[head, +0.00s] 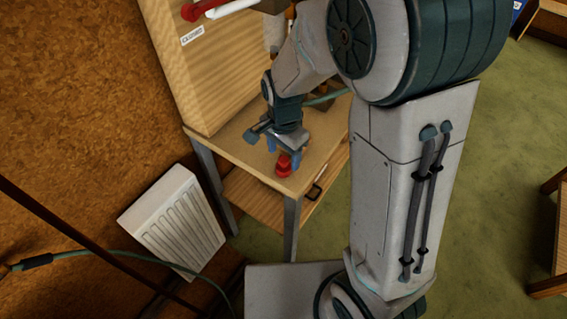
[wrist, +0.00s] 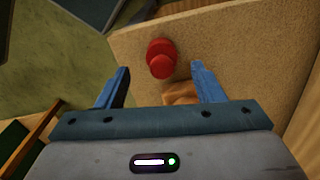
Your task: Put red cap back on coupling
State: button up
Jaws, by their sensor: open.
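The red cap (head: 284,164) is a small stepped red piece on the wooden table top near its front corner. In the wrist view the red cap (wrist: 160,57) lies just beyond and between the fingertips, apart from both. My gripper (head: 276,143) is above the table close to the cap, with its blue fingers apart. In the wrist view my gripper (wrist: 162,78) is open and empty. In the head view a red fitting (head: 199,10) shows on the upright wooden panel; I cannot tell whether it is the coupling.
The wooden table (head: 240,148) carries the upright panel (head: 215,75) at its back. A white radiator (head: 178,222) stands by the wall at left. A lower shelf (head: 255,200) lies under the table.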

aim_at(284, 159)
jog(key=shift+w+f+p, duration=0.15)
jog(key=shift+f+p, duration=0.4)
jog(key=shift+f, duration=2.1)
jog(key=shift+c, duration=0.3)
jog(key=c, duration=0.9)
